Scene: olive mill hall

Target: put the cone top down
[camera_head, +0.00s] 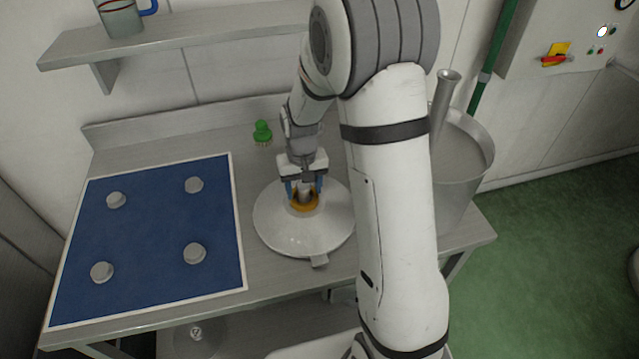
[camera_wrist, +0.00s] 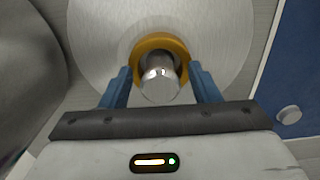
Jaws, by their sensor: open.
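The cone (camera_head: 290,232) is a wide, shiny metal piece standing on the steel bench, with its broad side down and its narrow neck up. A yellow-orange collar (camera_head: 304,205) rings the neck. In the wrist view the cone (camera_wrist: 100,50) fills the upper middle, with its round metal stub (camera_wrist: 160,80) and the collar (camera_wrist: 180,42). My gripper (camera_head: 304,188) is over the cone's top. Its blue fingers (camera_wrist: 164,88) are open, one on each side of the stub. I cannot tell whether they touch it.
A blue mat (camera_head: 150,235) with a white border and several round grey pegs lies on the bench at left. A green brush (camera_head: 262,133) stands behind the cone. A metal bucket (camera_head: 462,160) stands at right. A shelf (camera_head: 180,38) with a mug (camera_head: 121,18) hangs above.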

